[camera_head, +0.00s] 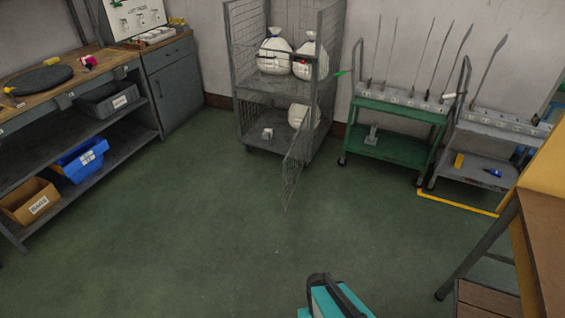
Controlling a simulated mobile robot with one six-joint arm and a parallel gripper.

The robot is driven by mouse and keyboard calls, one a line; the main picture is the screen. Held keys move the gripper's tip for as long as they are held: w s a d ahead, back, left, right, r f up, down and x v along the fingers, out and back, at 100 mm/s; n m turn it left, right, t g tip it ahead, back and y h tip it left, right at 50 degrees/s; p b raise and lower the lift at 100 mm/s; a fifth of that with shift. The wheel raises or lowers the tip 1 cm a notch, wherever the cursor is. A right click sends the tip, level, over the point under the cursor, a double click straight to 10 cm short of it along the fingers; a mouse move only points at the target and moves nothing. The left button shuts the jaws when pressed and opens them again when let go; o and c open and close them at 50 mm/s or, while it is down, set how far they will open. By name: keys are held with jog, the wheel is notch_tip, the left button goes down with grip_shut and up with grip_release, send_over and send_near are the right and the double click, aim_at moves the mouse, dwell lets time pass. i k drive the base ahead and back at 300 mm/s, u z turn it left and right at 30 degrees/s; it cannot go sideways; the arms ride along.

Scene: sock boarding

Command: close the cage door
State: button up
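The cage (232,75) is a tall grey mesh trolley with a middle shelf, standing against the back wall. White tied sacks (275,52) sit on its shelf, and another white sack (303,117) lies on its lower deck beside a small pale block (267,134). The cage door (297,168) is a mesh panel at the lower right front. It stands open, swung out toward me over the floor. A teal and black part of my arm shows at the bottom edge. My gripper's fingertips are not visible.
A green cart (388,147) and a grey cart (480,168) with upright rods stand right of the cage. A workbench (105,65) with bins below is at left. A brown-topped table (545,235) is at right. The green floor (190,225) before the cage is clear.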

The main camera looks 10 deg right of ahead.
aim_at(294, 182)
jog(key=z, duration=0.15)
jog(key=i, duration=0.95)
jog(key=u, duration=0.8)
jog(key=k, duration=0.35)
jog(key=u, duration=0.4)
